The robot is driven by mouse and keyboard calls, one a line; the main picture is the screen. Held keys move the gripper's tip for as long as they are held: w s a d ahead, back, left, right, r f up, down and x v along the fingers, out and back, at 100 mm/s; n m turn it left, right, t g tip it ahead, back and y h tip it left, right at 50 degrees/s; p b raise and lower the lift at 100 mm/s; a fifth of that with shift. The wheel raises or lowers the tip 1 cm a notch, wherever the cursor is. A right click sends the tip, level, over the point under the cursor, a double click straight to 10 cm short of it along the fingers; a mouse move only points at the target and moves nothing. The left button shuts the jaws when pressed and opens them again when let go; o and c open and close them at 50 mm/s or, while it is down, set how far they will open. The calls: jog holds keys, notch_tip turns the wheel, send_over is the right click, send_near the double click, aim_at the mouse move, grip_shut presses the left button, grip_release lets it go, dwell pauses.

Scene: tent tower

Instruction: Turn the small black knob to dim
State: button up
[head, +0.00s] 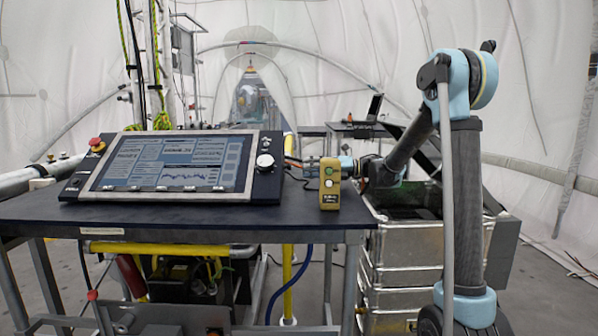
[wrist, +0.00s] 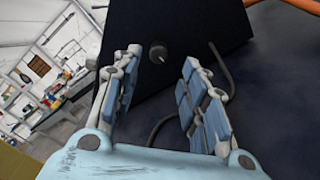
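A small black knob (wrist: 158,53) with a light mark sticks out of the dark face of a black housing (wrist: 188,24) in the wrist view. My gripper (wrist: 161,64) is open, with its blue-padded fingers apart. The knob shows between and beyond the fingertips, and neither finger appears to touch it. In the head view, my gripper (head: 311,163) is at the right end of the console (head: 246,185), partly hidden behind a yellow button box. I cannot tell whether the knob itself shows in the head view.
The yellow button box (head: 330,184) stands upright at the table's right end, close to my gripper. A larger silver knob (head: 265,161) is on the console front. A dark cable (wrist: 222,68) runs beside the right finger. Metal cases (head: 400,250) stand right of the table (head: 215,217).

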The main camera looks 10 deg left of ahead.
aim_at(288, 167)
jog(key=v, duration=0.6)
jog(key=shift+w, duration=0.1)
jog(key=d+m, duration=0.2)
jog(key=m, duration=0.1)
jog(key=w+d+m, duration=0.1)
jog(key=d+m, duration=0.2)
jog(key=m, duration=0.1)
jog(key=shift+w+r, duration=0.1)
jog(key=x, duration=1.7)
jog(key=shift+a, duration=0.15)
grip_shut()
